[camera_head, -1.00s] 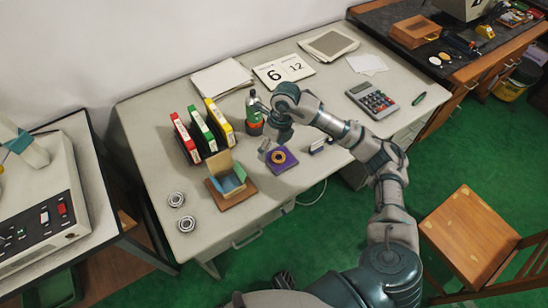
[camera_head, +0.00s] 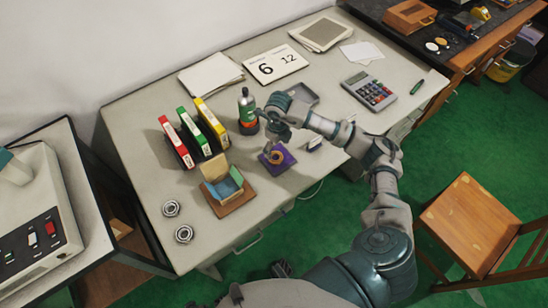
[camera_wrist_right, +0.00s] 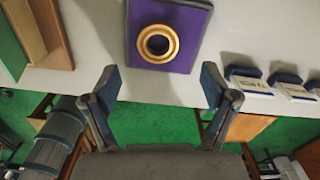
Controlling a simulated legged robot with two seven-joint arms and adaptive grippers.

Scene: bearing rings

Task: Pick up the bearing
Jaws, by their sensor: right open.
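A gold bearing ring (camera_head: 277,156) lies on a purple square pad (camera_head: 287,164) near the front edge of the desk. In the right wrist view the ring (camera_wrist_right: 158,44) lies flat on the purple pad (camera_wrist_right: 190,16), with a dark centre. My right gripper (camera_head: 273,137) is just behind and above the pad in the head view. In the wrist view its two fingers (camera_wrist_right: 162,83) are spread apart with nothing between them, and the ring shows beyond them, untouched. Two silver bearings (camera_head: 171,208) (camera_head: 184,233) lie at the desk's left front. My left gripper is not seen.
Binders (camera_head: 212,124) and a bottle (camera_head: 248,110) stand behind. Small labelled blocks (camera_wrist_right: 246,80) are right of the pad. A grey tray (camera_head: 302,95) lies behind my arm.

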